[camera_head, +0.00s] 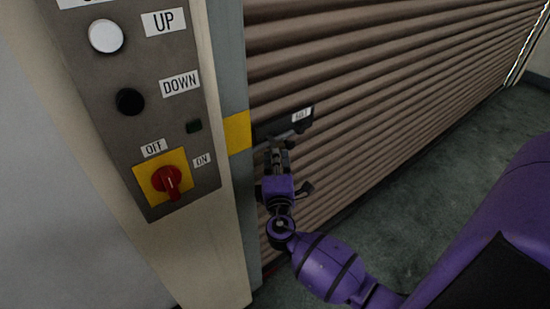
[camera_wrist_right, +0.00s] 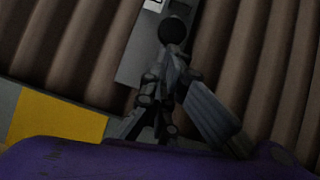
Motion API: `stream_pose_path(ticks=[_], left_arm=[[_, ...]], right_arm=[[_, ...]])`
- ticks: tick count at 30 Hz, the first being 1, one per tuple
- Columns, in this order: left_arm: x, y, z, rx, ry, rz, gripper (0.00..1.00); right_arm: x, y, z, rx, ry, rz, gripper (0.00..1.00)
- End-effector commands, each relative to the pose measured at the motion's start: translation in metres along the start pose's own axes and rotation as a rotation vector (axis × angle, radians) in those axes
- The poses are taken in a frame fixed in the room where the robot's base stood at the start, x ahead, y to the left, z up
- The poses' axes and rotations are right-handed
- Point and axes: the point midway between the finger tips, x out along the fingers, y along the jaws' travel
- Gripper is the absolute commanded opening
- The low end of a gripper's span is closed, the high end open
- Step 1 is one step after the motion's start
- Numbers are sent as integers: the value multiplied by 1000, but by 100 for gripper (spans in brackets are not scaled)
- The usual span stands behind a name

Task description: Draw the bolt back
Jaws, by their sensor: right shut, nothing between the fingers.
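The bolt's dark plate (camera_head: 283,123) is mounted on the brown slatted shutter, beside a yellow patch on the grey frame post. A label on the plate is partly readable. A dark round knob (camera_head: 304,126) sits near the plate's right end. It also shows in the right wrist view (camera_wrist_right: 174,32), just beyond my fingers. My right gripper (camera_head: 276,147) is shut and empty, just below the plate's left part. It also shows in the right wrist view (camera_wrist_right: 170,68). I cannot tell whether its fingertips touch the knob or plate. My left gripper is out of view.
A control panel (camera_head: 128,130) stands left of the shutter, with UP and DOWN buttons and a red rotary switch (camera_head: 166,180) on yellow. The shutter (camera_head: 400,80) runs away to the right. The grey floor (camera_head: 420,190) in front of it is clear, apart from my purple arm above it.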

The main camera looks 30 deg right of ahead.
Motion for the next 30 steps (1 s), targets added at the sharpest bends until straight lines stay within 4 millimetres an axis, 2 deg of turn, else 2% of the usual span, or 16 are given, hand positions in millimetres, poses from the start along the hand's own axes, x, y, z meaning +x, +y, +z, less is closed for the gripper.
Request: stream_pose_path(ticks=[4,9,13,22,30], left_arm=[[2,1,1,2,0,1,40],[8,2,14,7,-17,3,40],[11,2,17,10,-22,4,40],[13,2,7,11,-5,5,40],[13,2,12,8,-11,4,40]], right_arm=[[3,-3,6,-2,-2,-2,0],[19,-11,30,-4,-1,-3,0],[27,-11,41,-2,-1,-2,0],[29,-6,42,0,0,2,0],[30,-9,40,0,1,2,0]])
